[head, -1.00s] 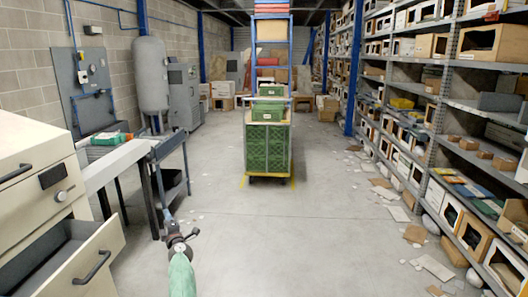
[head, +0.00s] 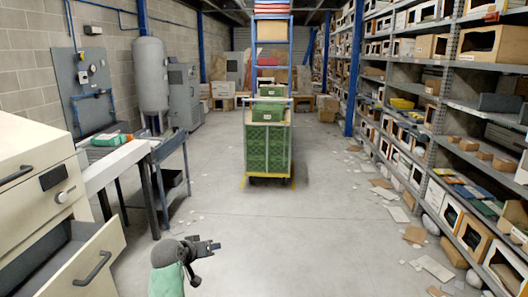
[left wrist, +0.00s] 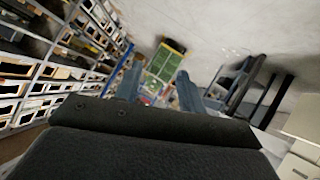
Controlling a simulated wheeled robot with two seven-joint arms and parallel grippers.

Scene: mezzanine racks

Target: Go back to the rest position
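My left gripper (head: 214,245) is in the lower left of the head view, above the bare floor and to the right of the open drawer (head: 62,262). Its fingers point to the right there. In the left wrist view its two fingers (left wrist: 158,86) stand apart with nothing between them. My right gripper is in neither view.
A cream cabinet (head: 30,165) with the open drawer stands at the left, beside a white bench (head: 112,160). A cart with green crates (head: 267,147) stands ahead. Loaded shelves (head: 455,105) line the right side, with litter on the floor before them. The middle floor is clear.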

